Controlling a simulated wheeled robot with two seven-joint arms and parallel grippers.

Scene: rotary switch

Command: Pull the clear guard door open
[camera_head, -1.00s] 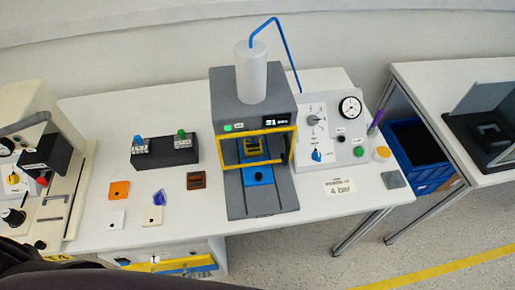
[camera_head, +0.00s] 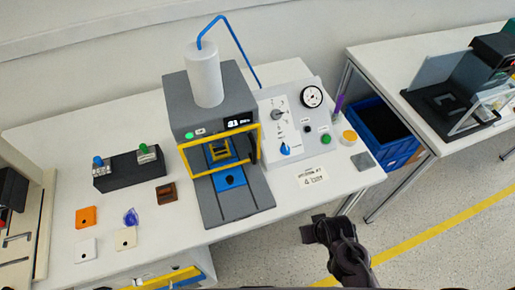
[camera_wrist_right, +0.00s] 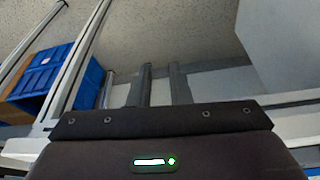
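The guard door (camera_head: 218,136) is a clear pane in a yellow frame on the front of the grey press (camera_head: 190,105). It appears closed across the press opening, with a dark upright handle near its right side. A blue fixture (camera_head: 229,179) shows below the frame. My right gripper (camera_head: 312,228) is in the head view, in front of the table's front edge, to the right of and below the door, touching nothing. The right wrist view shows its two fingers (camera_wrist_right: 160,88) with a gap between them and nothing held. My left gripper is in no view.
A control panel (camera_head: 300,118) with a gauge and knobs stands right of the press. A black switch box (camera_head: 130,172) and small coloured pieces lie to its left. A blue bin (camera_head: 385,135) sits between two tables. Floor is free in front of the table's right end.

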